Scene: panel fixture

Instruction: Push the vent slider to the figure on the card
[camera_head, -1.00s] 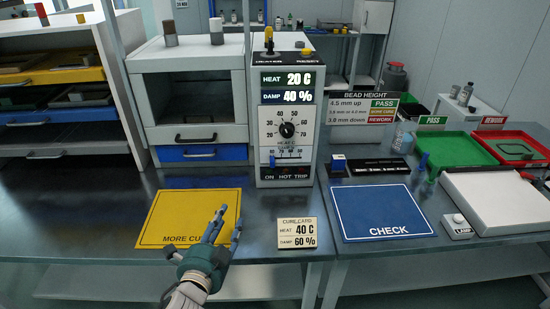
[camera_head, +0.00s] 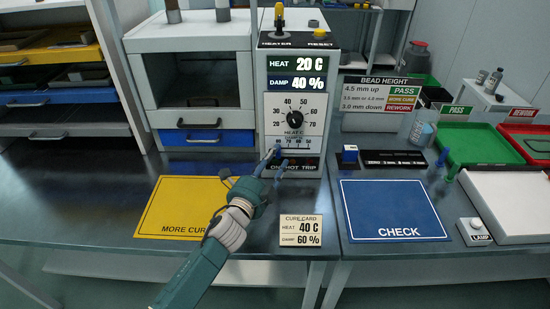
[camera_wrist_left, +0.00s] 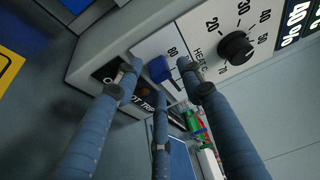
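The heater panel (camera_head: 296,90) shows HEAT 20 C and DAMP 40 %. The cure card (camera_head: 300,231) reads HEAT 40 C, DAMP 60 %. My left gripper (camera_head: 277,158) is at the slider with its fingers spread. In the left wrist view the knob lies between the fingertips; contact cannot be told. The fingers hide part of the scale. My right gripper is not in view.
A yellow MORE CURE mat (camera_head: 183,205) lies left of the card, a blue CHECK mat (camera_head: 392,205) right of it. The oven (camera_head: 190,45) with its blue drawer stands left of the panel. A black ZERO bar (camera_head: 393,158) lies to the right.

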